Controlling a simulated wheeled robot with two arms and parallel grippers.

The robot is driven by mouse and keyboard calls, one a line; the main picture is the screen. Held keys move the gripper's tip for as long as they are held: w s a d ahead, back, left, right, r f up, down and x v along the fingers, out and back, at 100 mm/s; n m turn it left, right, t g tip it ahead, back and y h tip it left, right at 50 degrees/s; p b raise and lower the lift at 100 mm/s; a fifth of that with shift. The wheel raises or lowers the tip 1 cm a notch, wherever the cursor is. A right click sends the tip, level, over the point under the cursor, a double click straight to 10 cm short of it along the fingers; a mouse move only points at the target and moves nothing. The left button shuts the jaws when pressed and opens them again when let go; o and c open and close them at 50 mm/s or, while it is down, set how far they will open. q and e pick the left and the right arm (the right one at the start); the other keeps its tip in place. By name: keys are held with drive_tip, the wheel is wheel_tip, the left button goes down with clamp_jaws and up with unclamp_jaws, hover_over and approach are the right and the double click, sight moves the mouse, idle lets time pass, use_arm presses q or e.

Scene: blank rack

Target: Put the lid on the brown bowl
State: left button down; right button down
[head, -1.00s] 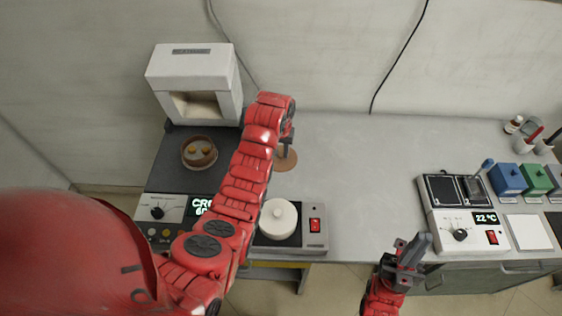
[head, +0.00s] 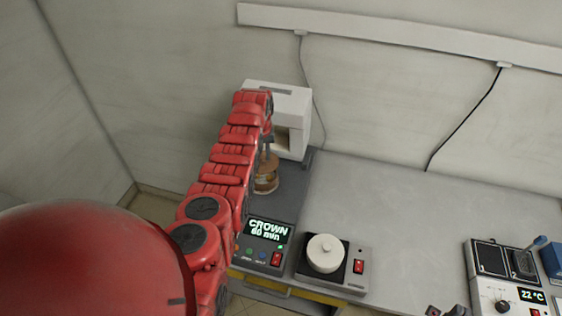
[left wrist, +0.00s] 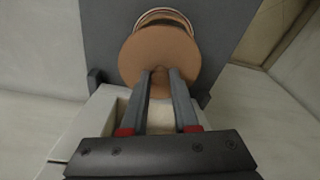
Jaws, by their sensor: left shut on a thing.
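The brown bowl (head: 266,187) stands on the dark surface in front of the white box-shaped device in the head view. My left gripper (head: 268,150) is shut on the knob of a flat, round brown lid (left wrist: 160,50) and holds it at the bowl. In the left wrist view the lid covers most of the bowl, and only part of the bowl's rim (left wrist: 166,14) shows past it. The lid looks slightly offset from the bowl; I cannot tell whether they touch. My right gripper (head: 447,311) is cut off at the bottom edge, so its jaws are unclear.
The white open-fronted device (head: 292,103) stands right behind the bowl. A "CROWN 60 min" display panel (head: 267,230) is in front. The grey bench (head: 390,215) is clear in the middle.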

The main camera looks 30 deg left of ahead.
sight(261, 162)
use_arm(q)
drive_tip(key=shift+s+a, duration=0.1)
drive_tip(key=shift+a, duration=0.15)
drive_tip(key=shift+a+f, duration=0.1)
drive_tip(key=shift+f, duration=0.05)
wheel_tip(261, 162, down, 2)
drive_tip(key=shift+s+b, duration=0.1)
drive_tip(key=shift+b, duration=0.55)
wheel_tip(261, 162, down, 2)
drive_tip(key=shift+f+b, duration=0.15)
drive_tip(key=shift+b, duration=0.8)
drive_tip(key=shift+f, duration=0.3)
drive_tip(key=shift+f+b, duration=0.35)
drive_tip(key=shift+b, duration=0.45)
drive_tip(key=c, duration=0.6)
unclamp_jaws()
drive_tip(key=shift+o, duration=0.4)
